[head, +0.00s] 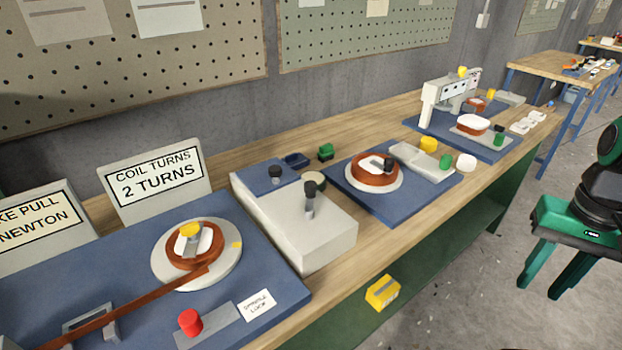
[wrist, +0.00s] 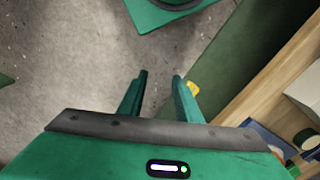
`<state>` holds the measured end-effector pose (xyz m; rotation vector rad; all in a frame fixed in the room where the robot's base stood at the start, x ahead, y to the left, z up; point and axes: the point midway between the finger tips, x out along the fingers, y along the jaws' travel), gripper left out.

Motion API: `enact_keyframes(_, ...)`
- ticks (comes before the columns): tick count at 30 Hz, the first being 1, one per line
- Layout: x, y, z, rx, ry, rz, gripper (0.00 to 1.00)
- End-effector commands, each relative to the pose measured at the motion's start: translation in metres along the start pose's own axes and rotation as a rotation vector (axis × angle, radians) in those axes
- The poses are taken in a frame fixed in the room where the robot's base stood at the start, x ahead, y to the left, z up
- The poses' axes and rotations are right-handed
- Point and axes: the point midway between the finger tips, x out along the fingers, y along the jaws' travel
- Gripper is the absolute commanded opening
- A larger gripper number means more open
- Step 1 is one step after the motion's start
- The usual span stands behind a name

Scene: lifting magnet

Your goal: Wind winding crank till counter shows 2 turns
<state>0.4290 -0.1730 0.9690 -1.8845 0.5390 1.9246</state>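The likely winding crank is an upright grey post with a dark knob (head: 310,190), on top of a pale box (head: 320,232) on the bench. A second dark knob (head: 275,172) stands on a blue plate behind it. I cannot make out any counter digits. A sign (head: 155,182) reads "COIL TURNS 2 TURNS". A copper coil (head: 190,258) sits on a white disc left of the box, with a copper strip running from it to the lower left. My gripper (head: 545,281) is open and empty, out over the floor right of the bench; its separated fingers show in the wrist view (wrist: 160,76).
A red knob (head: 190,322) and a "SPINDLE LOCK" label (head: 258,304) are at the front left. Another coil (head: 372,172) with a grey lever stands right of the box. A yellow box (head: 382,291) is below the bench's front edge. Floor between gripper and bench is clear.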

Motion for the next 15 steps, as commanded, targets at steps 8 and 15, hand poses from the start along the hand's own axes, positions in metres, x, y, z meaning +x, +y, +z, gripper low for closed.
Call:
enact_keyframes(8,-0.019,-0.027,-0.012,-0.160,0.033,-0.033,0.39)
enact_keyframes(15,-0.068,-0.178,-0.080,-0.862,0.115,-0.147,0.39)
